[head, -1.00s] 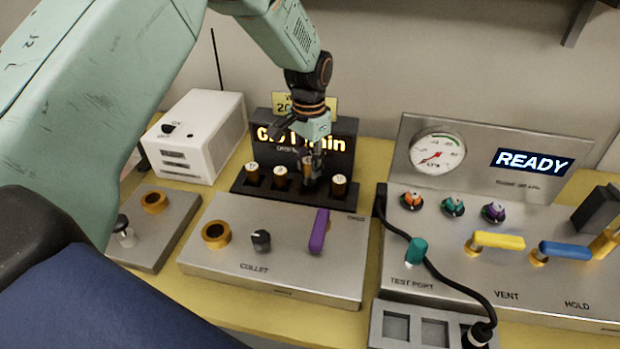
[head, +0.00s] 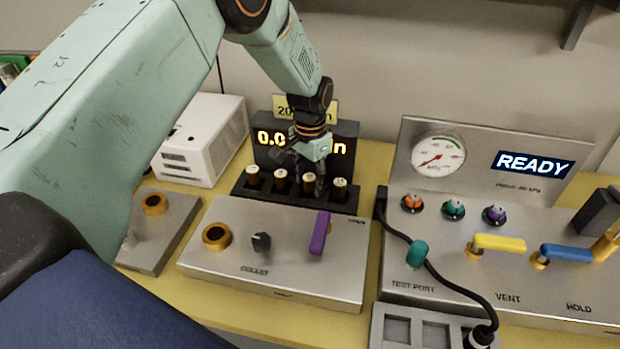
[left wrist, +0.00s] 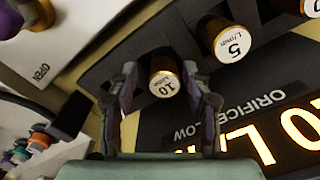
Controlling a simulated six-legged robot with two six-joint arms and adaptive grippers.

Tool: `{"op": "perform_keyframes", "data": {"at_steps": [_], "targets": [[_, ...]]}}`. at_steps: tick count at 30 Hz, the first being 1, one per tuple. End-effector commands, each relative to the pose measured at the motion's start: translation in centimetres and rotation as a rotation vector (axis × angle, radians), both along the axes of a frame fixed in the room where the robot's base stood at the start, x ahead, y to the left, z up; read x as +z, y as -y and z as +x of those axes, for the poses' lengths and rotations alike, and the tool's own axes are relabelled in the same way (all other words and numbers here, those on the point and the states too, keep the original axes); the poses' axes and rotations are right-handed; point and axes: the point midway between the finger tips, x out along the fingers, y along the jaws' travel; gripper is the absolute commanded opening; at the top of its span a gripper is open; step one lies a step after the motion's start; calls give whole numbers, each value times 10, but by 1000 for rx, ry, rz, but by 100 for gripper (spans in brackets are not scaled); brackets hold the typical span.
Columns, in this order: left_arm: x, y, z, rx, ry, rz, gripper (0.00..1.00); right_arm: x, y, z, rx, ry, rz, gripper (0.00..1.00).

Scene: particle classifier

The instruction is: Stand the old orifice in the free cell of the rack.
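The rack (head: 240,191) is a dark holder under the lit display. Several brown, white-topped orifices stand upright in it, including the leftmost one (head: 253,177) and the rightmost one (head: 340,188). My left gripper (head: 312,180) is down at the rack. In the left wrist view, its fingers (left wrist: 160,80) are spread either side of an orifice marked 10 L/min (left wrist: 163,84), with visible gaps. This appears to be the third orifice from the left in the head view (head: 308,183). An orifice marked 5 L/min (left wrist: 230,43) stands beside it. My right gripper is not in view.
The collet box (head: 230,275) stands before the rack, with a gold ring (head: 215,237), a black knob and a purple lever (head: 320,232). A panel reading READY (head: 533,163) with a gauge stands right. A white device (head: 200,140) stands left.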

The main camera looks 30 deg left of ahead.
Motion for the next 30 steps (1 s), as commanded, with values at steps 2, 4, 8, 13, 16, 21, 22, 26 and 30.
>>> {"op": "perform_keyframes", "data": {"at_steps": [2, 4, 8, 13, 16, 21, 22, 26, 30], "targets": [[0, 0, 0, 0, 0, 0, 52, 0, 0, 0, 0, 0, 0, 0], [0, 0, 0, 0, 0, 0, 52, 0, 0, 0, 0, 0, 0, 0], [1, 0, 0, 0, 0, 0, 52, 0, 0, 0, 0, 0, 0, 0], [16, 0, 1, 0, 1, 0, 52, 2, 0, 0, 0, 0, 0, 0], [35, 0, 1, 0, 4, 1, 52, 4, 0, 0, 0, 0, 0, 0], [72, 0, 1, 1, 4, 0, 52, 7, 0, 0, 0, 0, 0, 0], [77, 0, 1, 1, 4, 0, 52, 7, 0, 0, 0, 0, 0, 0], [100, 0, 1, 1, 2, 0, 52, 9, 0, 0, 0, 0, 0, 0], [115, 0, 0, 1, 1, 0, 52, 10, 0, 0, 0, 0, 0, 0]]}}
